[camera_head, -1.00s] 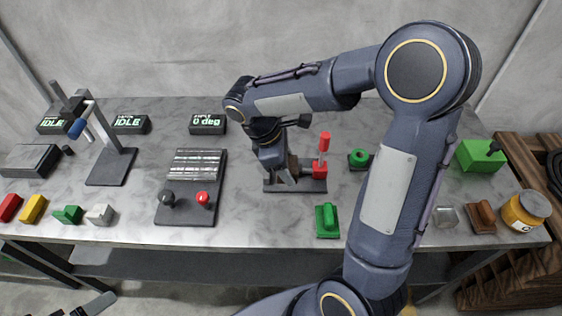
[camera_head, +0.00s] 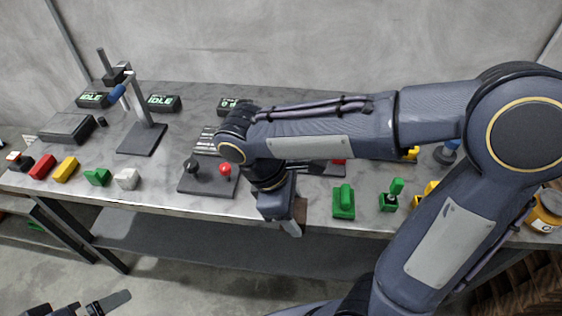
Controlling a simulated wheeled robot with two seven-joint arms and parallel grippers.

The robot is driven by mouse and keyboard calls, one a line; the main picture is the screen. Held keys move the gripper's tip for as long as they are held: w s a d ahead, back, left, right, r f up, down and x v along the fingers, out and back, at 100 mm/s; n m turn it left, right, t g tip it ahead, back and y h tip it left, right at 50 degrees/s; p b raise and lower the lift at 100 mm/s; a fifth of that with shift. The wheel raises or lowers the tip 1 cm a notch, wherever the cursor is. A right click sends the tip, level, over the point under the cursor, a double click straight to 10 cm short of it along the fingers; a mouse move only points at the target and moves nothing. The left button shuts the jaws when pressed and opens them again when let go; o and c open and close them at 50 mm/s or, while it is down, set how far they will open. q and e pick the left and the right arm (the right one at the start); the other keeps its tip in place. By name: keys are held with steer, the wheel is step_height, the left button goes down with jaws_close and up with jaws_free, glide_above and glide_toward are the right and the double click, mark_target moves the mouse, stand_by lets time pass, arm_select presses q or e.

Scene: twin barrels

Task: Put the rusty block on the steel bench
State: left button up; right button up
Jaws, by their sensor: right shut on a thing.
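The steel bench (camera_head: 178,128) is a long grey table against the wall, with a shelf beneath it. My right gripper (camera_head: 292,228) points down at the bench's front edge, left of a green block. It is shut on a small brown piece, the rusty block (camera_head: 299,209), which shows only partly beside the jaws. Whether the block touches the bench top is hidden. My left gripper (camera_head: 95,306) shows only in part at the bottom left, low over the floor and away from the bench; its opening is unclear.
A dark plate with red and black knobs (camera_head: 208,178) lies just left of the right gripper. Green parts (camera_head: 343,203) stand to its right. A press stand (camera_head: 143,132), display boxes and several coloured blocks fill the left side. My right arm hides much of the bench's right half.

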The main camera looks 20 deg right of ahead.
steer(key=w+d+f, duration=0.2)
steer(key=w+f, duration=0.1)
steer(key=w+d+f, duration=0.2)
steer(key=w+f, duration=0.1)
steer(key=w, duration=0.1)
steer(key=w+d+f+p, duration=0.1)
steer(key=w+d+f, duration=0.2)
steer(key=w, duration=0.1)
steer(key=shift+w+d+f, duration=0.1)
steer(key=shift+f, duration=0.85)
steer(key=shift+w+d+f, duration=0.1)
steer(key=shift+f, duration=0.8)
steer(key=shift+f, duration=0.1)
steer(key=o, duration=1.4)
steer(key=shift+f, duration=0.1)
steer(key=shift+o, duration=0.2)
